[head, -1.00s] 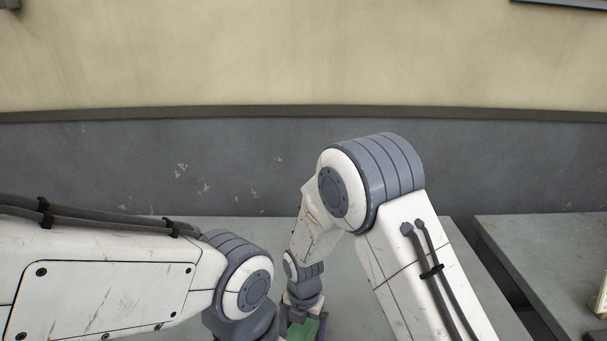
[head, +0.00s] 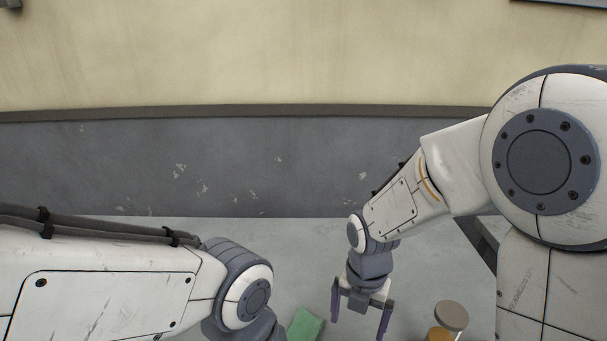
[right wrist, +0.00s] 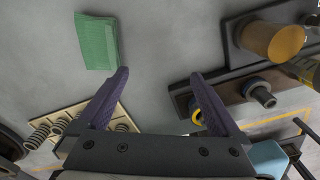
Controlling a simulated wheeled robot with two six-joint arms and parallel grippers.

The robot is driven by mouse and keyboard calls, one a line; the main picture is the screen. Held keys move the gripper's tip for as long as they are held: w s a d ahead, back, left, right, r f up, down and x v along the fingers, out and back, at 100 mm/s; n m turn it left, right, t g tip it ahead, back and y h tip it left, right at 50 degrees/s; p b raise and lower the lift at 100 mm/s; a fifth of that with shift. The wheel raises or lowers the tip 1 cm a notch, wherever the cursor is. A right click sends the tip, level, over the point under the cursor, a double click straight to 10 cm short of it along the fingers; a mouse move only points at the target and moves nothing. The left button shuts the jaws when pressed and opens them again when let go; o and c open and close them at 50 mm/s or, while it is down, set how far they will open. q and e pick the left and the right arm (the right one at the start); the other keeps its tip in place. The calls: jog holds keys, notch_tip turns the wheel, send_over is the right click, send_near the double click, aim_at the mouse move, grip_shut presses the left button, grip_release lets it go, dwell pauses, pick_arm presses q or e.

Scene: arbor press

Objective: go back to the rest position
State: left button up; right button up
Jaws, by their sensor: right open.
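My right gripper (head: 360,318) is open and points down above the grey table (head: 290,250) in the head view. In the right wrist view its two purple fingers (right wrist: 160,95) are spread with nothing between them. My left arm comes in from the left in the head view, and its gripper is below the picture edge, out of view.
The right wrist view shows a tray with springs (right wrist: 75,125) and a dark plate (right wrist: 235,52).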

jog(key=w+f+m+p, duration=0.1)
jog(key=m, duration=0.5)
jog(key=w+a+f+m+p, duration=0.1)
jog(key=f+m, duration=0.1)
jog(key=m, duration=0.5)
jog(key=w+a+f+m+p, duration=0.1)
jog(key=m+p, duration=0.1)
jog(key=m, duration=0.5)
jog(key=shift+w+a+f, duration=0.1)
jog(key=shift+a+f, duration=0.1)
jog(key=shift+f, duration=0.05)
jog(key=m, duration=0.3)
jog(key=shift+w+a+f+p, duration=0.15)
jog(key=shift+a+f+p, duration=0.05)
jog(key=shift+f+p, duration=0.2)
jog(key=m, duration=0.2)
jog(key=f+m, duration=0.1)
jog(key=m, duration=0.1)
jog(key=shift+w+a+p, duration=0.1)
jog(key=shift+a+p, duration=0.05)
jog(key=shift+p, duration=0.2)
jog(key=shift+w+a+f+m+p, duration=0.15)
jog(key=shift+f+m, duration=0.15)
jog(key=shift+m, duration=0.6)
jog(key=shift+s+f+m+p, duration=0.15)
jog(key=shift+f+m, duration=0.1)
jog(key=shift+m, duration=0.65)
jog(key=shift+w, duration=0.1)
